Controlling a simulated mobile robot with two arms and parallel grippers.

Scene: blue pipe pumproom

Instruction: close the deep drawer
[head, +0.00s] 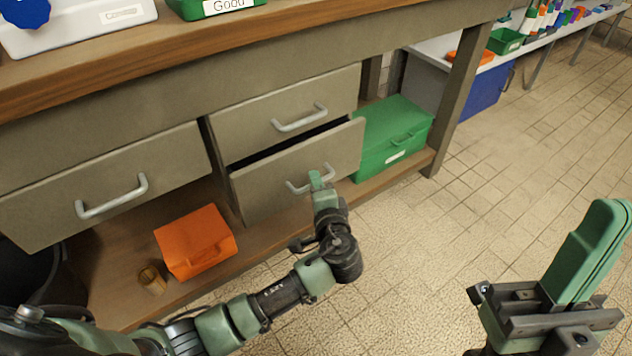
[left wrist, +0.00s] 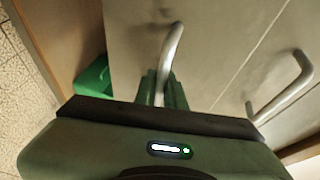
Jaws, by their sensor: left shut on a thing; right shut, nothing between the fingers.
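The deep drawer (head: 262,188) is the lower grey drawer in the middle of the workbench in the head view. It stands partly open, with a dark gap along its top edge. My left gripper (head: 317,178) is shut on its metal bar handle (head: 297,188). In the left wrist view the handle (left wrist: 173,48) runs down between the green fingers (left wrist: 165,85). The drawer's inside is mostly hidden. My right gripper (head: 606,212) is shut and empty, pointing upward at the right, away from the bench.
A shut-looking drawer (head: 265,120) sits directly above, and another drawer (head: 100,190) is at left. An orange box (head: 195,240) and a green box (head: 395,130) stand on the lower shelf (head: 110,290). The tiled floor (head: 490,190) at right is clear.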

